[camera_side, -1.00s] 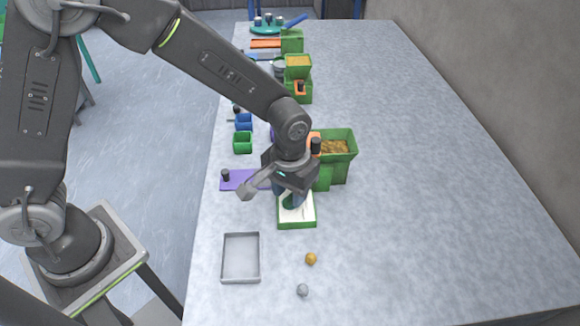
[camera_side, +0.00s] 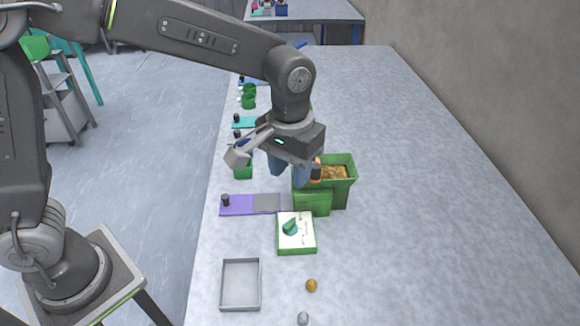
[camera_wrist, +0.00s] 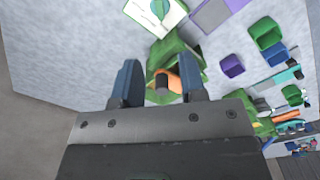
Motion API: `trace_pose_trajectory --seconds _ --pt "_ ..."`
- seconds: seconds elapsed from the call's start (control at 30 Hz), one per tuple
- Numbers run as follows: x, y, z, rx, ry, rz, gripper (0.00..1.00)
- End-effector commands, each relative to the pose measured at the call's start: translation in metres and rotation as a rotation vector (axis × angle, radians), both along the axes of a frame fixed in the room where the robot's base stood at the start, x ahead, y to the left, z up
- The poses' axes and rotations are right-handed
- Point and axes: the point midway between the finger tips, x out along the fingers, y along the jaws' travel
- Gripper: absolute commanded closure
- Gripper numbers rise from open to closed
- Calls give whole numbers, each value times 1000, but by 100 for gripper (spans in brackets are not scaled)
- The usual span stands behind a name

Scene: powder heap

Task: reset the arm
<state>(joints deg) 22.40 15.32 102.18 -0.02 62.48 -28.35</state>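My gripper (camera_side: 290,170) hangs above the table near the green hopper-like box. Its two blue fingers are spread apart in the wrist view (camera_wrist: 157,85), with nothing visibly held between them. The green box (camera_side: 338,190) has brown grains (camera_side: 333,172) in its top and an orange part with a black knob (camera_wrist: 161,84), seen beyond the fingers. A shallow green-rimmed tray (camera_side: 297,250) with a white inside stands in front of the gripper. A small teal-green piece (camera_side: 290,227) lies in it.
A purple and grey plate with a black knob (camera_side: 237,205) lies left of the green box. An empty grey tray (camera_side: 240,284), an orange ball (camera_side: 311,285) and a grey ball (camera_side: 303,318) are at the front. The right side of the table is clear.

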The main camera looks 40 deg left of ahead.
Motion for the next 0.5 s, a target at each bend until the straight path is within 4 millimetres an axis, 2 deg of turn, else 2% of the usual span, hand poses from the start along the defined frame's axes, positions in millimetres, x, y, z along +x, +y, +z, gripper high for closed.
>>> trace_pose_trajectory --seconds 0.13,0.23,0.37,0.5 --pt "-1 3 3 -2 -6 0 62" --pt "-7 15 14 -13 -33 -3 62" --pt "-26 46 41 -33 -109 -16 62" --pt "-59 84 63 -42 -210 -35 62"
